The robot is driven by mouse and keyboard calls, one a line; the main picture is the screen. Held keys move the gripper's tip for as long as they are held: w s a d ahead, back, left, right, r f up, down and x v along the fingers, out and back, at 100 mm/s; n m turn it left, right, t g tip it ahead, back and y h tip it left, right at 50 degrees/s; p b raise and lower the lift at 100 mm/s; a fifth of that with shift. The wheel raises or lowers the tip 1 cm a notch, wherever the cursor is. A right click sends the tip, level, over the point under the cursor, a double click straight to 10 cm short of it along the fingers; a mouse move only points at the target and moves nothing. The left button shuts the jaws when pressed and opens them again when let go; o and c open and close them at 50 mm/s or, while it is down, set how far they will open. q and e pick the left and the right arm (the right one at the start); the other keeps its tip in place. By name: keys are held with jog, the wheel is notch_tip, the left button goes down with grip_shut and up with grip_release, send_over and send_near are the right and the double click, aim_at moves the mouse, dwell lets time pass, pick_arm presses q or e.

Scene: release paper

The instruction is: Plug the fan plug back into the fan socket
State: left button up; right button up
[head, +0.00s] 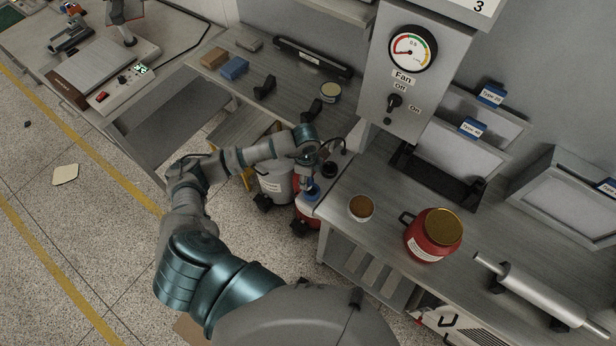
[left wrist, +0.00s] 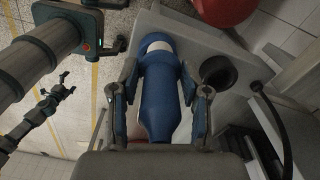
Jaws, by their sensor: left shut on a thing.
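My left gripper (left wrist: 158,92) is shut on a blue plug (left wrist: 158,100), with one finger on each side of it. The plug has a pale band near its far end. It lies over a light grey panel; whether its end is seated in anything is hidden. A dark round opening (left wrist: 217,72) is in the panel just right of the plug. A black cable (left wrist: 272,110) curves down at the right. In the head view my left gripper (head: 309,172) is at the left end of the right bench, with a bit of blue (head: 312,189) below it. My right gripper is not seen.
A fan gauge and switch box (head: 415,70) stands behind the bench. A small brown-topped tub (head: 361,208) and a red jar (head: 433,235) stand on the bench to the right. Below my gripper are red and grey containers (head: 276,184). A red rounded object (left wrist: 225,8) is at the top of the wrist view.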

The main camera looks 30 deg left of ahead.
pick_arm(q)
jog(key=shift+f, duration=0.1)
jog(key=shift+d+f, duration=0.1)
jog(key=shift+d, duration=0.35)
jog(key=shift+d+f+b, duration=0.25)
jog(key=shift+d+b, duration=0.25)
jog(key=shift+d, duration=0.15)
jog(key=shift+a+f, duration=0.3)
jog(key=shift+a, duration=0.15)
jog(key=shift+a+r, duration=0.25)
jog(key=shift+a, duration=0.05)
grip_shut()
jog(key=shift+r+p, duration=0.15)
jog(key=shift+p, duration=0.15)
jog(key=shift+d+r, duration=0.15)
jog(key=shift+r, duration=0.1)
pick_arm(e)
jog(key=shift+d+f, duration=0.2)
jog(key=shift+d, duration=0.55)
